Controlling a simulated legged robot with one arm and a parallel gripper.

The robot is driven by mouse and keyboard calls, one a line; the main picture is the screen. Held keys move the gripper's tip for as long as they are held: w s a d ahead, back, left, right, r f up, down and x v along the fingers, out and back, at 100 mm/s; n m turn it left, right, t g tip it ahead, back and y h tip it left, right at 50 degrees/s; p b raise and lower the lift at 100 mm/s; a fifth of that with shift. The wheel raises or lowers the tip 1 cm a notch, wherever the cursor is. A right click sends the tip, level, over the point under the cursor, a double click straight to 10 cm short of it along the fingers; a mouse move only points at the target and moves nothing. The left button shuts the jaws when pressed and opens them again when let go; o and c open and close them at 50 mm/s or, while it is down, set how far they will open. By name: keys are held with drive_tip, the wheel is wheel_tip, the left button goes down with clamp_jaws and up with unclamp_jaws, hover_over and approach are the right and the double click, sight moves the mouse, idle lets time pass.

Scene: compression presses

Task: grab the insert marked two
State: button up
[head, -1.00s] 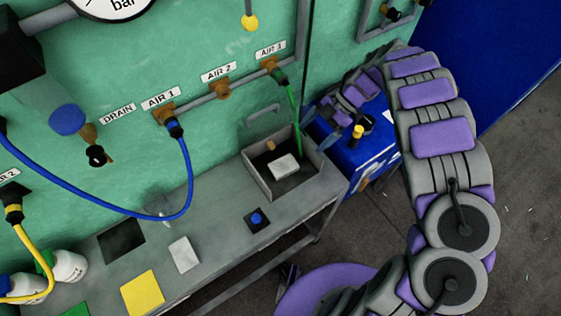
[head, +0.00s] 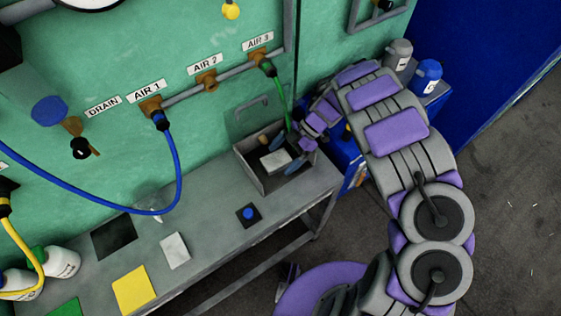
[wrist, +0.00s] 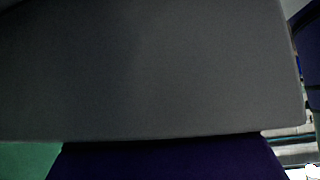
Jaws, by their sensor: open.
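A grey open box (head: 256,178) sits at the right end of the bench. In it are a pale rectangular block (head: 275,161) and a small brown cylinder (head: 263,140). I cannot read a number on either, so I cannot tell which is the insert marked two. My gripper (head: 281,158) is open at the right side of the box, its bluish fingers spread near the pale block. I cannot tell whether they touch it. The wrist view is mostly filled by a dark grey surface, and no insert shows there.
A green hose (head: 281,98) hangs from AIR 3 into the box's back area, close to my gripper. A blue hose (head: 176,180) loops over the bench (head: 205,226). A blue cabinet (head: 345,150) stands right of the box, with bottles (head: 428,78) behind my arm.

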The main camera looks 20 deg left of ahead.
sight(274, 159)
drive_tip(key=shift+s+a+f, duration=0.2)
drive_tip(key=shift+a+f, duration=0.2)
drive_tip(key=shift+a, duration=0.1)
drive_tip(key=shift+s+a+f, duration=0.15)
drive_tip(key=shift+a+f, duration=0.2)
drive_tip(key=shift+a, duration=0.55)
drive_tip(key=shift+d, duration=0.3)
drive_tip(key=c, duration=1.3)
